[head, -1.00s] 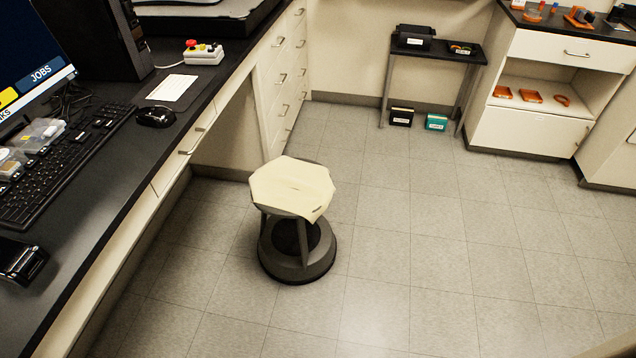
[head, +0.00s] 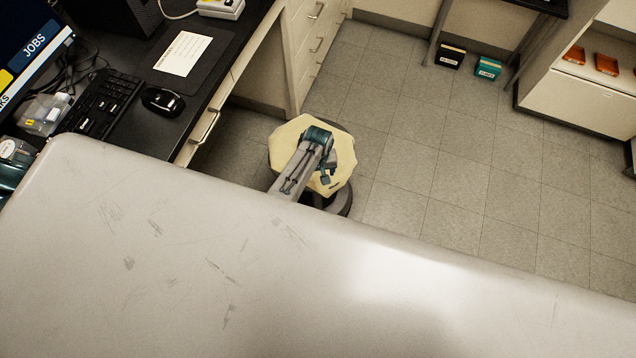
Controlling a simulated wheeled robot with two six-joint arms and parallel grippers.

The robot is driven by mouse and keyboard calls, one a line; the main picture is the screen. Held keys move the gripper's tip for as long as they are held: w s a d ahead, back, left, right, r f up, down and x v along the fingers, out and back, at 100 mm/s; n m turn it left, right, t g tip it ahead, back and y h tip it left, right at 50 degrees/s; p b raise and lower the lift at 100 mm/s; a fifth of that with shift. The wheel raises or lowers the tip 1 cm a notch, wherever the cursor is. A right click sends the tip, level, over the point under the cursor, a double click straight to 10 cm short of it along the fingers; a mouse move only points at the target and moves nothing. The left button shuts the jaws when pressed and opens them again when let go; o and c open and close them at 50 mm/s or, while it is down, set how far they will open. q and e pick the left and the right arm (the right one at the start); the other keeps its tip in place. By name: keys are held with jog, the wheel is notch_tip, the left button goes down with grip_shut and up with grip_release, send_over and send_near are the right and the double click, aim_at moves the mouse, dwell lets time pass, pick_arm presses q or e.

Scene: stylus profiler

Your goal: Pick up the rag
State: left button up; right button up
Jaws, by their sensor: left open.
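The rag (head: 286,146) is a pale yellow cloth lying flat over the seat of a stool (head: 341,203), with its edges reaching past the seat. My left gripper (head: 327,182) is over the near right part of the rag, its jaws open. My wrist covers the middle of the rag. I cannot tell whether the fingertips touch the cloth. My right gripper is not in view.
A dark-topped desk at left holds a keyboard (head: 101,104), a mouse (head: 162,101) and a paper sheet (head: 183,54). Black and teal boxes (head: 487,69) stand on the floor. Open floor lies right of the stool. My own large pale link hides the foreground.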

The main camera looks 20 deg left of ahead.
aim_at(318, 187)
pick_arm(q)
notch_tip(318, 187, down, 9)
jog(key=b, duration=0.8)
jog(key=shift+b, duration=0.4)
jog(key=shift+f, duration=0.4)
jog(key=shift+c, duration=0.7)
jog(key=shift+s, duration=0.1)
grip_shut()
